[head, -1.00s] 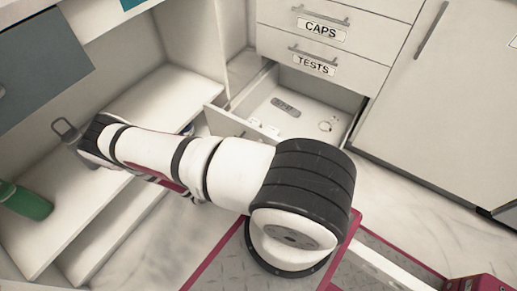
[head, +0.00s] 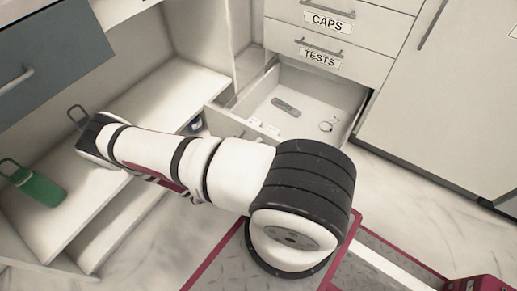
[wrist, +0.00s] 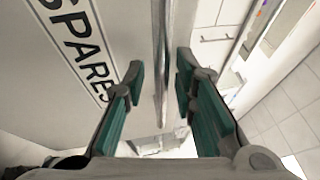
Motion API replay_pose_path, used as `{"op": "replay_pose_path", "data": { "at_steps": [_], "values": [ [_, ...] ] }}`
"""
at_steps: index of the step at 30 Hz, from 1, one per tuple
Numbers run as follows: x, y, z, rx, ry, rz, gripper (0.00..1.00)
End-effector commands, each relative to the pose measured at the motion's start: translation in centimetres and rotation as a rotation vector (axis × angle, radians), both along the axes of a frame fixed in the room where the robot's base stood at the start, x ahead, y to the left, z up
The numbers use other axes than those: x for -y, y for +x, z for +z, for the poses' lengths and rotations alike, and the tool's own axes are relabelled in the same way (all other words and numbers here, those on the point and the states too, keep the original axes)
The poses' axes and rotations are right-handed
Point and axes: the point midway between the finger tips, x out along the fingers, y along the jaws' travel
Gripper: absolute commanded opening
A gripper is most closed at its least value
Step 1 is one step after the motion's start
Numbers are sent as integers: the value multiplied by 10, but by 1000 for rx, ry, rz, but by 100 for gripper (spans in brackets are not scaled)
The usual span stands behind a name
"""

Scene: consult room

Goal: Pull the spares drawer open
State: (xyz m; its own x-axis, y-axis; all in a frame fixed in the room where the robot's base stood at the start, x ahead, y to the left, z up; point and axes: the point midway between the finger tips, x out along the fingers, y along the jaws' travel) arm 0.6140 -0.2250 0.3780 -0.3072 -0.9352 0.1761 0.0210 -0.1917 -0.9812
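The spares drawer (head: 290,100) stands pulled out below the TESTS drawer (head: 345,65) in the head view. Inside it lie a dark oblong item (head: 286,107) and a small ring-shaped item (head: 327,126). My arm hides much of its front. In the wrist view, the SPARES label (wrist: 78,40) is on the front panel at the left. The bar handle (wrist: 160,55) runs between the two green-padded fingers of my gripper (wrist: 159,75), with a gap visible on each side. The gripper is open around the bar and is hidden in the head view.
The CAPS drawer (head: 355,25) is shut above. A tall cabinet door (head: 440,110) stands at the right. At the left, a green container (head: 40,188) lies on a pale shelf (head: 110,205), below a blue-grey front (head: 50,55). Marble-patterned floor shows below.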

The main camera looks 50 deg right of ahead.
Motion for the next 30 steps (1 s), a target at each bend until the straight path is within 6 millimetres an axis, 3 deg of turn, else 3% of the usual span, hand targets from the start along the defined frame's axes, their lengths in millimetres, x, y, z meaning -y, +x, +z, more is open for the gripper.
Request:
{"op": "replay_pose_path", "data": {
  "at_steps": [8, 13, 24, 30],
  "values": [
    [0, -2, 1, -4, -3, -3, 30],
    [-10, 2, -2, -2, -1, -1, 30],
    [-77, 24, -15, -1, -1, 0, 30],
    [-103, 33, -20, -3, -2, -2, 30]
  ]
}}
